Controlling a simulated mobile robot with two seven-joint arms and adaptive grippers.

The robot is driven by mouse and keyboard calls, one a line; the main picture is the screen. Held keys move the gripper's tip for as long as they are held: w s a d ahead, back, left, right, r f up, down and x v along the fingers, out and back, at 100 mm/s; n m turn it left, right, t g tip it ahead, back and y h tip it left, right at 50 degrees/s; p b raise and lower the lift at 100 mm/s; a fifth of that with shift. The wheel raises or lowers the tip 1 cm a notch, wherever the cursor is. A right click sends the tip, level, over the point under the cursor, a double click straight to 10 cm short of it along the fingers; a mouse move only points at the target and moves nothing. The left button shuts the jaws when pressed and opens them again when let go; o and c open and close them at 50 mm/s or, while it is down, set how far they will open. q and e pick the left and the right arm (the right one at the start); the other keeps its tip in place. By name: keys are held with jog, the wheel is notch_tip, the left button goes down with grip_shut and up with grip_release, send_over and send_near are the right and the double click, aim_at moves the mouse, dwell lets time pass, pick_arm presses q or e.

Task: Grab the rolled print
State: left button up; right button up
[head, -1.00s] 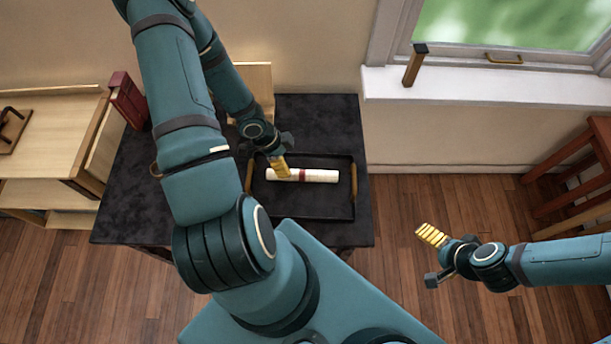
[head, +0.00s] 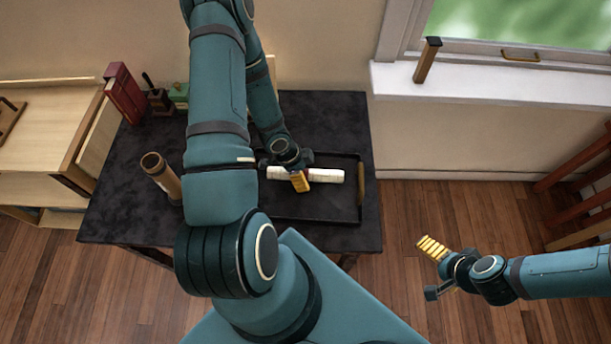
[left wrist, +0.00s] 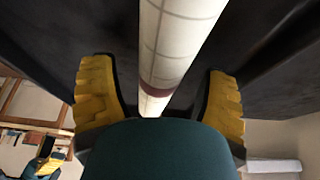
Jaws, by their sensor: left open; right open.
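The rolled print (head: 325,176) is a white roll with a dark red band, lying in a black tray (head: 325,213) on the dark table. My left gripper (head: 300,182) is over the middle of the roll and hides its band in the head view. In the left wrist view the roll (left wrist: 180,40) runs between the two yellow fingers (left wrist: 160,100), with a gap on each side. The left gripper is open and holds nothing. My right gripper (head: 432,248) is open and empty, above the floor to the right of the table.
A brown cylinder (head: 160,177) stands on the table's left side. Red books (head: 124,94), a dark holder (head: 158,98) and a green box (head: 179,95) stand at the back left. The tray has a wooden handle (head: 361,185). A windowsill (head: 480,85) is at the right.

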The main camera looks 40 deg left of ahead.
pick_arm(q)
jog(key=shift+w+d+f, duration=0.1)
jog(key=shift+f, duration=0.2)
jog(key=c, duration=1.3)
jog(key=shift+o, duration=0.2)
